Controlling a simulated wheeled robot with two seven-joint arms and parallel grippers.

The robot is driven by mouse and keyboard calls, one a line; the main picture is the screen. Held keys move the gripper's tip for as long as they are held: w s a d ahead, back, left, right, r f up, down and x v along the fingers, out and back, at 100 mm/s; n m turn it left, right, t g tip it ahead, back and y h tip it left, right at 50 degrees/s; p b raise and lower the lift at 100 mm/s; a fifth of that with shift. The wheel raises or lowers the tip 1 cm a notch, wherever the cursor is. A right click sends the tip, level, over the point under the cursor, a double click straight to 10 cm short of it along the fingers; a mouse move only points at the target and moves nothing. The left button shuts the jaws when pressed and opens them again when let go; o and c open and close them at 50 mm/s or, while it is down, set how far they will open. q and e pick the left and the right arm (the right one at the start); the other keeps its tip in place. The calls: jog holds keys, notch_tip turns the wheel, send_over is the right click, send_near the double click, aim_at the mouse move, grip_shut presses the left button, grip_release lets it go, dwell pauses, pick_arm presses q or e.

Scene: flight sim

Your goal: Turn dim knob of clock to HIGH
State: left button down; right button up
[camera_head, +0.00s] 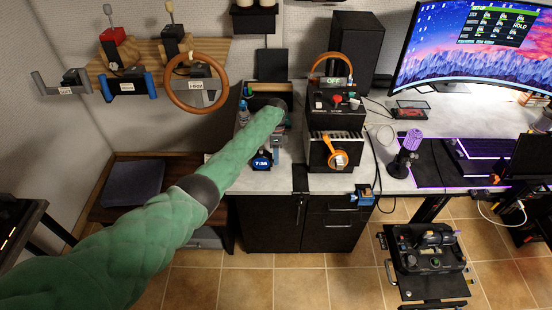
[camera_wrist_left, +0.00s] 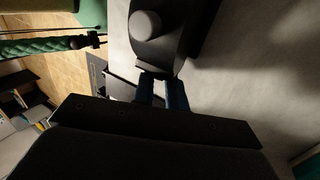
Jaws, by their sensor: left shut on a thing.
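The clock (camera_head: 262,160) is a small dark device with a lit blue display, standing near the front left of the desk. In the left wrist view it seems to be the black body (camera_wrist_left: 165,45) with a round grey top piece. My left gripper (camera_head: 275,144) reaches the clock from above, partly hidden by its own arm. In the left wrist view its two blue fingers (camera_wrist_left: 162,92) are close together at the body's edge, shut on a small part there. My right gripper (camera_wrist_left: 98,40) shows small and dark.
An orange-handled lever unit (camera_head: 320,152) stands right of the clock, with a switch box (camera_head: 336,110) behind. A purple microphone (camera_head: 408,145) and a monitor (camera_head: 480,50) are further right. The desk's front edge is close to the clock.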

jog(key=shift+d, duration=0.1)
pick_arm(q)
jog(key=c, duration=1.4)
grip_release()
pick_arm(e)
jog(key=shift+w, duration=0.1)
